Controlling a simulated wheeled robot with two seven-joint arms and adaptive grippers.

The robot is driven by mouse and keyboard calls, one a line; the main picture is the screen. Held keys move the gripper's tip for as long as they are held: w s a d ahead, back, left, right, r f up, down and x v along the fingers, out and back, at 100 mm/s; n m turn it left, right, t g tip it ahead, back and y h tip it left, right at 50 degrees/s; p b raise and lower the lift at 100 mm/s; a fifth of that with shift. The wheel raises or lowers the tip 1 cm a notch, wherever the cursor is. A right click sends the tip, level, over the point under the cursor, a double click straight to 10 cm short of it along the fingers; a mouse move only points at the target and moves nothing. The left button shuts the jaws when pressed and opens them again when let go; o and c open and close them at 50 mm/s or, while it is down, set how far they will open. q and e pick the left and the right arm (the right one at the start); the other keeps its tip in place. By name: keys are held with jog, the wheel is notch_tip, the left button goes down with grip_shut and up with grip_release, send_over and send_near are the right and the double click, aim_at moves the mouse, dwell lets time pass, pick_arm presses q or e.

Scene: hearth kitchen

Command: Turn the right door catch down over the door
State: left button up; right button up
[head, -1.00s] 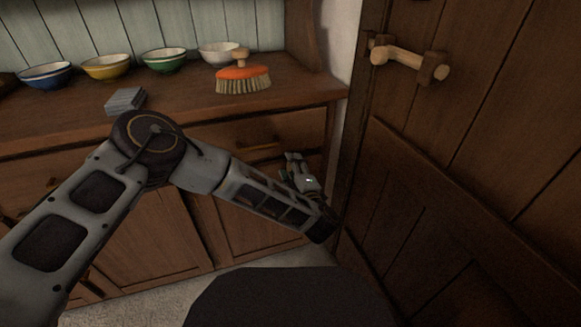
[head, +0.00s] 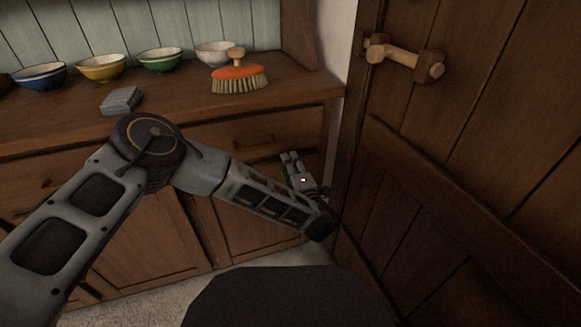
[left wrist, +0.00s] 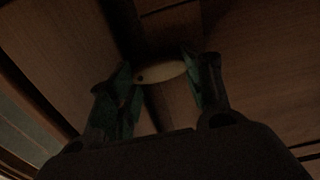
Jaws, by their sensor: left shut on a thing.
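In the left wrist view a pale, flat oval piece (left wrist: 162,72), which looks like the door catch, lies crosswise between my two fingers. A small dark dot shows near its left end. My left gripper (left wrist: 160,80) is shut on it, with a teal-padded finger at each end. In the head view my left gripper (head: 291,158) is low in front of the dresser's right side, below the drawer. The catch is hidden there. The dresser's right cupboard door (head: 260,222) is partly covered by my forearm. My right gripper is out of view.
A large plank door (head: 480,120) with a wooden handle (head: 400,55) stands close on the right. The dresser top (head: 180,95) holds several bowls, an orange brush (head: 239,78) and a grey block (head: 121,100). Pale floor (head: 150,290) is visible below.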

pick_arm(q)
jog(key=shift+s+f, duration=0.1)
jog(key=shift+f, duration=0.05)
jog(key=o, duration=1)
jog(key=shift+v, duration=5.95)
